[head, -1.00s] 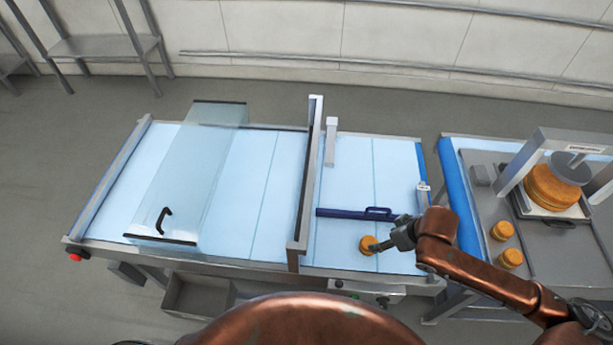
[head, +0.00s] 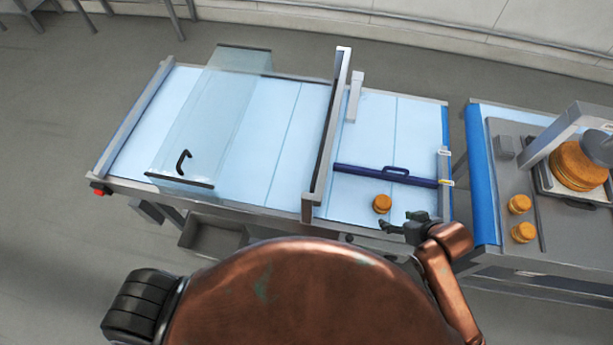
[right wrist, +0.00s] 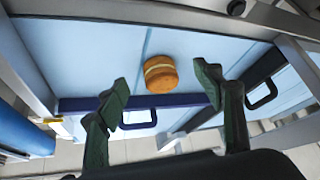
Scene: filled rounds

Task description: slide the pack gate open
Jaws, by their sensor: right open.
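The pack gate appears as a dark blue bar (head: 350,172) lying across the right part of the pale blue belt, from the grey arch to the bracket at the right edge. A dark blue loop handle (head: 396,170) stands on it; it also shows in the right wrist view (right wrist: 140,118). One orange filled round (head: 382,204) sits on the belt on the near side of the bar. My right gripper (head: 396,222) is near the belt's front edge, just nearer than the round. Its fingers (right wrist: 163,82) are spread and empty, apart from bar and handle. My left gripper is out of view.
The grey arch (head: 328,135) stands left of the bar, with a clear cover (head: 205,115) with a black handle further left. On the right, a separate table holds two rounds (head: 519,204) and a press with a stacked tray. The belt beyond the bar is clear.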

